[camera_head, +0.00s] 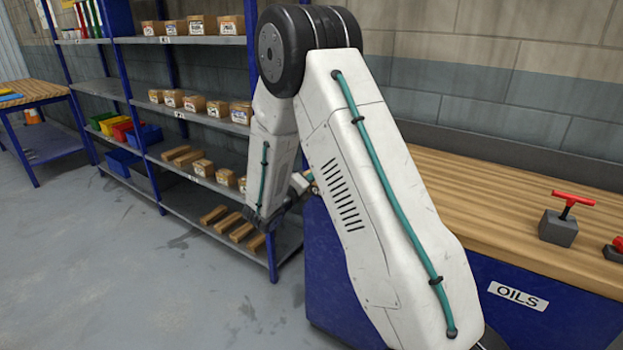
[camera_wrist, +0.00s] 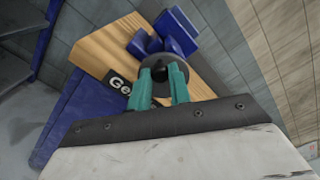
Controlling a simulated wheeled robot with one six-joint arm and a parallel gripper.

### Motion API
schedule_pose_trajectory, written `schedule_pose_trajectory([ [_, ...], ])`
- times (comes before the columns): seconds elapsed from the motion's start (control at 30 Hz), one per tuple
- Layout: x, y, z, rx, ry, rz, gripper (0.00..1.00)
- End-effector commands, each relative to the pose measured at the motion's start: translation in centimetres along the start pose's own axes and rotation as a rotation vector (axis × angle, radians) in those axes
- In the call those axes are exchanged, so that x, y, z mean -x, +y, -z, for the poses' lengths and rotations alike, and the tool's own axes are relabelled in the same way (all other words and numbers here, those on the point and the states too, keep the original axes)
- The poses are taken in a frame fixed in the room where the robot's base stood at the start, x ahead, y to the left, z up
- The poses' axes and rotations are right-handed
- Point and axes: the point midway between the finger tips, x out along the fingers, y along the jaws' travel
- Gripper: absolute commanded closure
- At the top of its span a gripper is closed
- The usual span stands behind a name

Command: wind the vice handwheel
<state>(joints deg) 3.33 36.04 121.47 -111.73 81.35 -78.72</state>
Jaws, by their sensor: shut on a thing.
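In the wrist view, the blue vice (camera_wrist: 178,32) sits on the corner of a wooden bench top (camera_wrist: 105,48). Its round grey handwheel (camera_wrist: 172,57), with a dark middle, faces my camera. My gripper (camera_wrist: 160,73) has teal fingers that are close together and shut on the handwheel. The fingers cover part of the wheel, so the exact contact is hidden. In the camera_head view, my arm hides the vice and the handwheel, and my gripper is not clearly visible.
A blue-posted shelf rack (camera_head: 205,120) with several boxes stands left of my arm. A wooden workbench (camera_head: 480,205) runs to the right, carrying a grey block with a red T-handle (camera_head: 558,226). A smaller table (camera_head: 30,92) is at far left. Grey floor (camera_head: 100,270) is clear at front left.

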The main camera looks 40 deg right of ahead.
Motion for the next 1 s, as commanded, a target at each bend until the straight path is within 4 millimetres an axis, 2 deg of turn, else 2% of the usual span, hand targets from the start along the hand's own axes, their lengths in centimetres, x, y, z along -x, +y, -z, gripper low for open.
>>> schedule_pose_trajectory([
  [0.1,0.0,0.2,0.0,0.061,0.001,-0.001,1.0],
  [0.37,0.0,0.3,0.0,0.073,0.001,-0.002,1.0],
  [0.67,0.0,1.1,0.2,0.352,0.001,-0.002,1.0],
  [1.0,0.0,1.2,0.3,0.4,0.001,-0.002,1.0],
])
